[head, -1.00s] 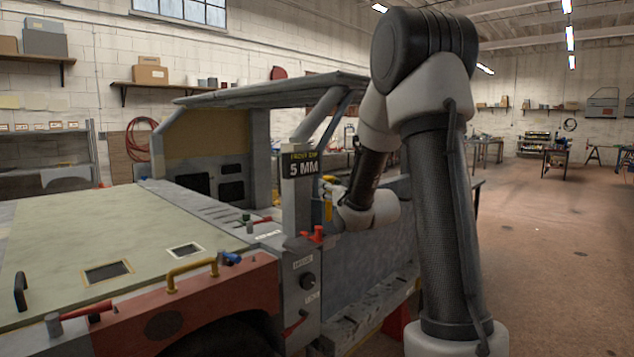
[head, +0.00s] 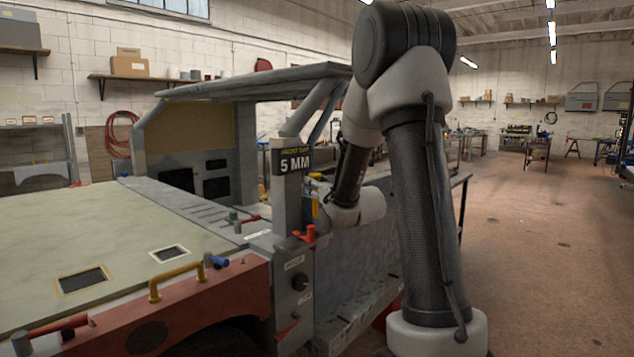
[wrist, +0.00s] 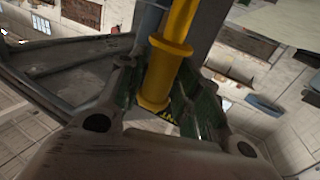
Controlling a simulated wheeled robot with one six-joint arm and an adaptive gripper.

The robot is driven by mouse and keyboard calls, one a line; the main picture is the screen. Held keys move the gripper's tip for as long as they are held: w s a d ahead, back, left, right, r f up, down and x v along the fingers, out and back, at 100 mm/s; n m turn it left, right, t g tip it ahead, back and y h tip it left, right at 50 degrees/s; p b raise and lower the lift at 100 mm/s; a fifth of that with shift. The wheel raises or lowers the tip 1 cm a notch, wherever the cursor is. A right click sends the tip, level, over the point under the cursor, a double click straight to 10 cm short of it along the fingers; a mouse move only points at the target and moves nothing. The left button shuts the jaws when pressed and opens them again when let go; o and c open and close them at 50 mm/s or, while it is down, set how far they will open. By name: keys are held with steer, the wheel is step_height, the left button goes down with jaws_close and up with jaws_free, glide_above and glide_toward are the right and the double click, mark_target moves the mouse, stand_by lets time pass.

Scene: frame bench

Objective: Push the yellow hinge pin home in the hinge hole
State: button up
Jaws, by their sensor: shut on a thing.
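The yellow hinge pin (wrist: 172,55) runs up through the middle of the wrist view, with a wide collar partway along it. My gripper (wrist: 158,98) is shut on the pin, with one finger on each side of it. In the head view the pin (head: 315,207) shows as a short upright yellow piece just right of the grey post (head: 288,205). My gripper there is mostly hidden beside the post and my wrist. I cannot make out the hinge hole in either view, nor whether the pin's end is in it.
The post carries a "5 MM" sign (head: 294,160). A red clamp-like part (head: 305,234) sits at its foot. A yellow handle (head: 177,279) and a blue part (head: 217,262) are on the vehicle's front. The floor (head: 540,240) at right is open.

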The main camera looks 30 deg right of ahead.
mark_target(317, 211)
steer(key=shift+f, duration=2.05)
steer(key=shift+f, duration=1.5)
steer(key=shift+f, duration=0.35)
steer(key=shift+f, duration=0.3)
steer(key=shift+f, duration=0.15)
steer(key=shift+r, duration=2)
steer(key=shift+f, duration=1.2)
steer(key=shift+f, duration=0.35)
steer(key=shift+f, duration=0.25)
